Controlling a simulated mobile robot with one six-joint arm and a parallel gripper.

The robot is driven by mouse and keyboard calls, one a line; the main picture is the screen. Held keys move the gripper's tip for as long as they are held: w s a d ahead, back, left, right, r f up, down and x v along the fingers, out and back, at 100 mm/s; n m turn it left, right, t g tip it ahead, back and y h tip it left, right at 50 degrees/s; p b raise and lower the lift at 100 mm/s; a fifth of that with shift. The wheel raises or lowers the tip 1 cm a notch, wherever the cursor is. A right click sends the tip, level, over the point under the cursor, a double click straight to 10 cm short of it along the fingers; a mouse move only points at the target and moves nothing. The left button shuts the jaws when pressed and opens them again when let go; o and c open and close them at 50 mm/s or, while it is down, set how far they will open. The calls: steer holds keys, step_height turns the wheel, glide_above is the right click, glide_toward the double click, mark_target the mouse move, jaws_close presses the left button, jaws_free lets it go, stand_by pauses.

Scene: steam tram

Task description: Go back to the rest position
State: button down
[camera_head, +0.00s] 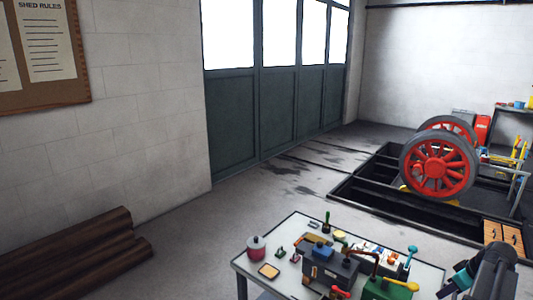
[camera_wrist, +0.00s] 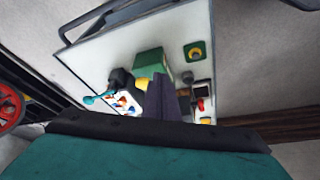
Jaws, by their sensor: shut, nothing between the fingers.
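My gripper (camera_head: 461,279) is at the lower right of the head view, beside the right end of the white-topped worktable (camera_head: 258,253). It looks teal and dark, and part of my dark arm shows next to it. It is shut, and nothing shows held in it. Its fingertips are hard to make out at this angle. In the wrist view a broad teal part with a black edge, which looks like my own, fills the bottom. The worktable shows beyond it, apart from it.
The table holds a pink pot (camera_head: 256,250), a dark grey block (camera_head: 327,267), a green box (camera_wrist: 151,64) and several small tools. Red wheels (camera_head: 440,168) stand over a floor pit (camera_head: 362,193) at the back right. Dark beams (camera_head: 75,255) lie by the left wall. Floor between is clear.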

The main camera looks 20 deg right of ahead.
steer(key=w+a+f+n+g+y, duration=0.15)
steer(key=w+a+f, duration=0.35)
steer(key=a, duration=0.5)
steer(key=w+a+f+n+g+y, duration=0.1)
steer(key=w+a+f+n, duration=0.15)
steer(key=a+f, duration=0.6)
steer(key=w+a+f+n+g+y, duration=0.1)
steer(key=w+a+f, duration=0.4)
steer(key=a, duration=0.6)
steer(key=s+a+f+g, duration=0.2)
steer(key=s+a+f, duration=0.25)
steer(key=a, duration=0.35)
steer(key=s+a+f+n+g, duration=0.1)
steer(key=s+a+f, duration=0.2)
steer(key=a+f, duration=0.35)
steer(key=s+a+f+g, duration=0.2)
steer(key=s+a+f, duration=0.2)
steer(key=a, duration=0.6)
steer(key=s+a+f+m+g+h, duration=0.1)
steer(key=s+f+m+h, duration=0.1)
steer(key=s, duration=0.5)
steer(key=s+a+f+m+h, duration=0.1)
steer(key=s+f+m+h, duration=0.1)
steer(key=s+m, duration=0.3)
steer(key=s+f, duration=0.1)
steer(key=s, duration=0.1)
steer(key=shift+s+a+m+g, duration=0.3)
steer(key=shift+s+a+g, duration=0.05)
steer(key=shift+f, duration=0.1)
